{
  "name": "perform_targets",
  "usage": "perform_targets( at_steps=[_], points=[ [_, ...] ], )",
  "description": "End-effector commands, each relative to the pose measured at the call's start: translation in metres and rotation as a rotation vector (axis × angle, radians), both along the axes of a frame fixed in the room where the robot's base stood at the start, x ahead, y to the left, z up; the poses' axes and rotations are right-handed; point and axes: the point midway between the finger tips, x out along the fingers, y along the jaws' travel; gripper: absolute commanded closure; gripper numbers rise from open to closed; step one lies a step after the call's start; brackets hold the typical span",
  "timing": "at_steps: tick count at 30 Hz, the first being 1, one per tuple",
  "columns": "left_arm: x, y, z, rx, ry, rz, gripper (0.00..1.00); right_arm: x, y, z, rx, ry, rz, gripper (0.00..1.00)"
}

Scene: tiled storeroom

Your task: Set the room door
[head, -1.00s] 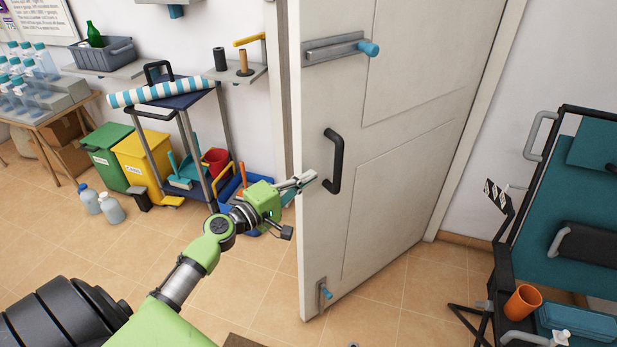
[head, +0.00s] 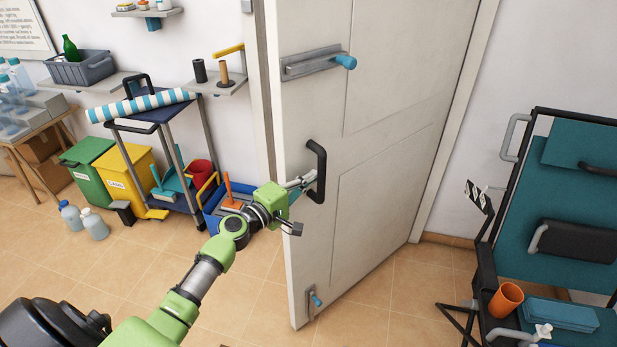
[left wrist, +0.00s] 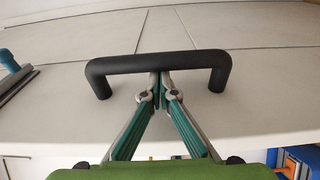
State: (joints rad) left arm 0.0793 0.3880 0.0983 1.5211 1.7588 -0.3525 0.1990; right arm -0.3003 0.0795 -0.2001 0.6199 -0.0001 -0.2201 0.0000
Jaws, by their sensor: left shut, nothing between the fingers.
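The white room door (head: 385,200) stands ajar, with its free edge toward me. Its black D-shaped handle (head: 319,172) is upright in the head view and spans the left wrist view (left wrist: 160,64). My left gripper (head: 306,180) is at the handle, fingers shut together with nothing between them. In the left wrist view its fingertips (left wrist: 160,84) meet at the middle of the bar, partly hidden by it; I cannot tell whether they touch it. A bolt with a blue knob (head: 320,64) is above the handle and another (head: 315,299) is near the bottom. My right gripper is not seen.
A cleaning cart (head: 160,115), a yellow bin (head: 125,178) and a green bin (head: 86,165) stand left. Tiled floor (head: 120,270) is clear in front.

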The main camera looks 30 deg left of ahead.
Motion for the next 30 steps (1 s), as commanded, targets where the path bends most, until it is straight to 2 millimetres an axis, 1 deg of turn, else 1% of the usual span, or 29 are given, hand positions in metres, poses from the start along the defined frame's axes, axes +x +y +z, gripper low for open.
perform_targets(
  at_steps=[1, 5, 6, 8, 15, 18, 21, 24, 30],
  points=[
    [-0.004, -0.017, -0.001, -0.004, 0.006, -0.016, 1.00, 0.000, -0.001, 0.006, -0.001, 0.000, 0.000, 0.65],
    [-0.015, -0.055, -0.002, -0.005, 0.010, -0.021, 1.00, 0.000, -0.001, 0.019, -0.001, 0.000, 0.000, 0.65],
    [-0.018, -0.067, -0.002, -0.005, 0.012, -0.022, 1.00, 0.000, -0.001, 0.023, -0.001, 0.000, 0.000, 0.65],
    [-0.023, -0.084, -0.001, -0.007, 0.010, -0.020, 1.00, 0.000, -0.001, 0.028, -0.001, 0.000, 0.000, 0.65],
    [-0.037, -0.152, -0.002, -0.007, 0.009, -0.013, 1.00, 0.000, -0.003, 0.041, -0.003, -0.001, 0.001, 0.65],
    [-0.040, -0.176, -0.001, -0.006, 0.007, -0.011, 1.00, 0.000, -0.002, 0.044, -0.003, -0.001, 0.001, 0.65],
    [-0.043, -0.192, 0.000, -0.004, 0.003, -0.009, 1.00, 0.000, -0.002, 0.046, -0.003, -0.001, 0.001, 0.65],
    [-0.044, -0.200, 0.001, -0.003, 0.001, -0.010, 1.00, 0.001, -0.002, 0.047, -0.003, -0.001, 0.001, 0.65],
    [-0.044, -0.202, 0.001, -0.002, 0.000, -0.008, 1.00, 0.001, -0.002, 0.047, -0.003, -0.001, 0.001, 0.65]
  ],
)
